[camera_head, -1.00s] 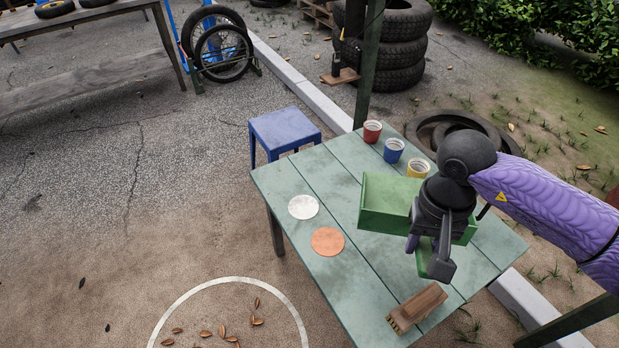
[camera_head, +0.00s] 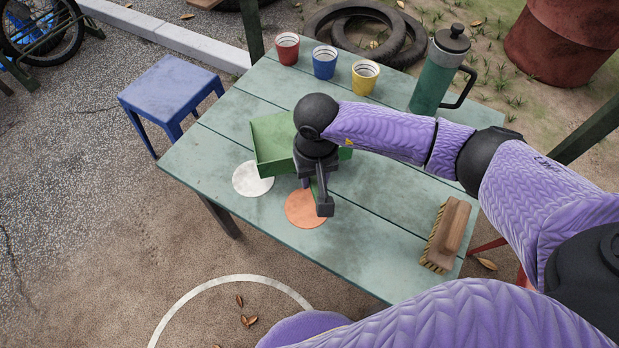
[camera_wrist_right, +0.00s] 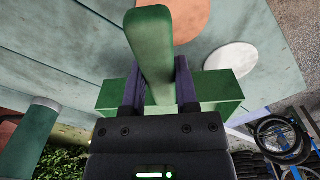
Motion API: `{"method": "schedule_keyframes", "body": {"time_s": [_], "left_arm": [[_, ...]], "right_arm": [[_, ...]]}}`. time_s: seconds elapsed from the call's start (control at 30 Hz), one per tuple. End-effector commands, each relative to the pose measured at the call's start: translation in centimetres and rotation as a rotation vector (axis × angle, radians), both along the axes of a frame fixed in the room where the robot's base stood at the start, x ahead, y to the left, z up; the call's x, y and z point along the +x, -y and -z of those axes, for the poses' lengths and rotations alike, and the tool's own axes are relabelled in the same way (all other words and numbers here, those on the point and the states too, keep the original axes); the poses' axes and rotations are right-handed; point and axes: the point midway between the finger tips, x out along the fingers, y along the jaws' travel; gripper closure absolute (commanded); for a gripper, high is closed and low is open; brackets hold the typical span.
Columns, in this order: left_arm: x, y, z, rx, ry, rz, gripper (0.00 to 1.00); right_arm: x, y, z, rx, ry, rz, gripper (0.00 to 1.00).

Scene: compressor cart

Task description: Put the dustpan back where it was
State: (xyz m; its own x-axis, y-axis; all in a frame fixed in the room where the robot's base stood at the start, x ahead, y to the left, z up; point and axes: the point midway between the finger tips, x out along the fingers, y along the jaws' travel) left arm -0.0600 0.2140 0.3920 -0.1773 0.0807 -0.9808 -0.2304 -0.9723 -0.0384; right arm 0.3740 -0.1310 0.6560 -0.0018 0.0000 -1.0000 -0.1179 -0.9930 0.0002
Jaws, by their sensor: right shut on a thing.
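The green dustpan (camera_head: 272,140) is over the table between the cups and the two discs, its tray toward the left. My right gripper (camera_head: 318,190) is shut on its handle and hides part of it. In the right wrist view the green handle (camera_wrist_right: 150,45) stands between the two fingers, with the pan (camera_wrist_right: 218,88) behind them. I cannot tell whether the dustpan touches the table. The orange disc (camera_head: 303,212) is partly behind the gripper; the white disc (camera_head: 252,179) is left of it. My left gripper is not in view.
A wooden brush (camera_head: 450,235) lies at the green table's (camera_head: 365,265) right front edge. Red (camera_head: 287,48), blue (camera_head: 325,62) and yellow (camera_head: 365,77) cups and a green flask (camera_head: 437,75) stand along the back. A blue stool (camera_head: 170,92) stands left. The table's front middle is clear.

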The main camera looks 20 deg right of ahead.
Motion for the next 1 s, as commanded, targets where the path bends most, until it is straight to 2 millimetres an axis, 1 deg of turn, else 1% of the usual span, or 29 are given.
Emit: {"method": "schedule_keyframes", "body": {"time_s": [0.03, 0.1, 0.13, 0.17, 0.37, 0.5, 0.53, 0.57, 0.6, 0.67, 0.7, 0.9, 0.97, 1.0], "left_arm": [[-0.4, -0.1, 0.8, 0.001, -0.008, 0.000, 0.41], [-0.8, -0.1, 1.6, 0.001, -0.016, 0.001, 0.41], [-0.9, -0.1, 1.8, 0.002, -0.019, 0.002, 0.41], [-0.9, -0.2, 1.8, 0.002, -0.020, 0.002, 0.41], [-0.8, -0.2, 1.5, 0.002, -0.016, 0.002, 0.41], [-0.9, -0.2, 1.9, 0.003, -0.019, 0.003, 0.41], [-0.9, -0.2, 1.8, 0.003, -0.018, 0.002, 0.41], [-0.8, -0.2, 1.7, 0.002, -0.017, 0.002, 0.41], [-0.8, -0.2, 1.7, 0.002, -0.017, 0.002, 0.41], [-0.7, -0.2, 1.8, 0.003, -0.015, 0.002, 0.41], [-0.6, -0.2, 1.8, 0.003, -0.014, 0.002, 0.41], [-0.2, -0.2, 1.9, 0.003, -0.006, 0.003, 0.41], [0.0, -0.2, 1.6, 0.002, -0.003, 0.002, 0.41], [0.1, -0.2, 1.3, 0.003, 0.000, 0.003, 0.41]], "right_arm": [[-0.1, 0.0, 1.6, 0.001, -0.005, 0.001, 1.00], [-0.1, 0.0, 3.3, 0.000, -0.007, 0.002, 1.00], [-0.1, 0.0, 3.7, 0.001, -0.005, 0.002, 1.00], [0.0, 0.0, 3.9, -0.001, -0.003, 0.001, 1.00], [0.0, 0.0, 3.5, 0.000, 0.002, 0.000, 1.00], [0.0, 0.0, 4.0, -0.001, 0.001, 0.001, 1.00], [0.0, 0.0, 3.9, -0.001, 0.001, 0.001, 0.56], [0.0, 0.0, 3.8, -0.001, 0.001, 0.001, 0.49], [0.0, 0.0, 3.8, -0.001, 0.001, 0.001, 0.41], [0.0, 0.0, 3.8, -0.001, 0.001, 0.001, 0.28], [0.0, 0.0, 3.8, -0.001, 0.001, 0.001, 0.27], [0.0, 0.0, 3.8, -0.001, 0.000, 0.001, 0.27], [0.0, 0.0, 3.5, 0.000, 0.001, 0.001, 0.27], [0.0, 0.0, 2.9, 0.000, 0.003, 0.000, 0.27]]}}
